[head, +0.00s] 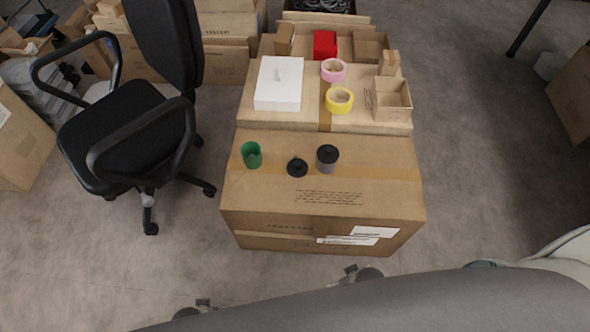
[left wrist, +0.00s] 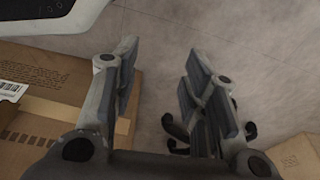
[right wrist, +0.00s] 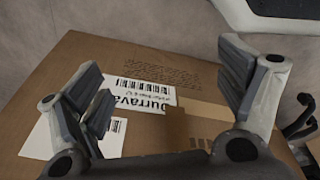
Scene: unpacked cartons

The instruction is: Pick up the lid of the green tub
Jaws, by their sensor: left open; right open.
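The green tub (head: 252,155) stands without a lid near the left side of the front carton's top. A black round lid (head: 297,168) with a small knob lies flat on the carton to its right. Right of that stands a grey tub (head: 326,167) with a black lid (head: 327,153) on it. In the left wrist view my left gripper (left wrist: 160,62) is open and empty, above floor beside a carton. In the right wrist view my right gripper (right wrist: 163,75) is open and empty over a labelled carton face. Neither gripper shows in the head view, and neither wrist view shows the tubs.
The front carton (head: 390,190) has free room around the tubs. Behind it are a white box (head: 279,83), yellow tape (head: 339,100), pink tape (head: 333,70), a red box (head: 324,45) and an open small carton (head: 392,98). A black office chair (head: 125,135) stands close on the left.

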